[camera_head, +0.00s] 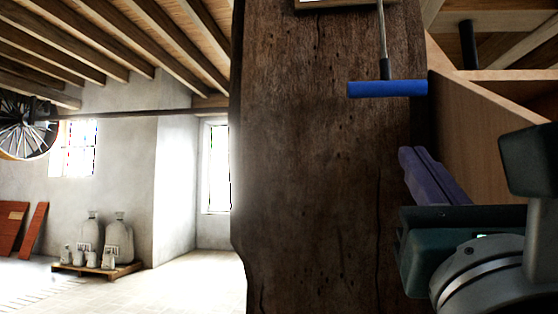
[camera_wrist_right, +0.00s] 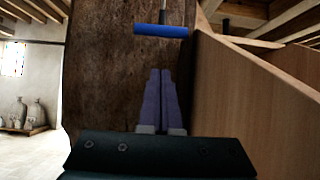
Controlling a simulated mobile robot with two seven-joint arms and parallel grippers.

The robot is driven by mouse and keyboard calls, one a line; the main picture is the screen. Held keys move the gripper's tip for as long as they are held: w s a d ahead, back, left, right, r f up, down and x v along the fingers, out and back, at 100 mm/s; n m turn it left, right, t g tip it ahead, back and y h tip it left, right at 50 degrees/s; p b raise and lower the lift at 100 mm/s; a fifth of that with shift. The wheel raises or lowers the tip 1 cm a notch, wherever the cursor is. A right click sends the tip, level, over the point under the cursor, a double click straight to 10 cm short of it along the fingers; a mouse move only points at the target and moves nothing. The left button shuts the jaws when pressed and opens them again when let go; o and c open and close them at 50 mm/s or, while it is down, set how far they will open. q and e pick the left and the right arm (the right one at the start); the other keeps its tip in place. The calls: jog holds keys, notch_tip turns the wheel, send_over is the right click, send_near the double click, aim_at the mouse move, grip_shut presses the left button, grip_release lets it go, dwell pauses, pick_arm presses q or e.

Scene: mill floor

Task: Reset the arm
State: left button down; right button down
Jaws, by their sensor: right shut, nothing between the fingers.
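My right gripper (camera_head: 410,158) comes in from the right in the head view, in front of a dark wooden post. Its purple fingers are shut together with nothing between them, and they also show in the right wrist view (camera_wrist_right: 160,75). A blue bar handle (camera_head: 388,88) on a thin metal rod hangs above the fingertips, apart from them. The blue handle shows in the right wrist view (camera_wrist_right: 161,30) too, beyond and above the fingertips. My left gripper is in neither view.
The thick dark post (camera_head: 315,170) fills the middle. A light wooden panel (camera_head: 490,125) stands close on the right, beside my right arm. Sacks (camera_head: 119,240) stand on a pallet (camera_head: 98,270) at the far left. Open floor (camera_head: 190,285) lies left of the post.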

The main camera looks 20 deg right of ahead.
jog(key=s+d+f+m+g+y+p, duration=0.1)
jog(key=s+d+m+g+y+p, duration=0.15)
jog(key=m+g+p, duration=0.45)
jog(key=s+d+f+m+g+y+p, duration=0.1)
jog(key=s+d+f+m+g+p, duration=0.15)
jog(key=m+p, duration=0.85)
jog(key=s+a+r+m+g+y+p, duration=0.3)
jog(key=s+a+m+g+y+p, duration=0.65)
jog(key=p, duration=0.55)
notch_tip(320, 180, up, 36)
jog(key=s+a+t+p, duration=0.1)
jog(key=p, duration=3.5)
jog(key=shift+s, duration=0.2)
jog(key=shift+f, duration=0.1)
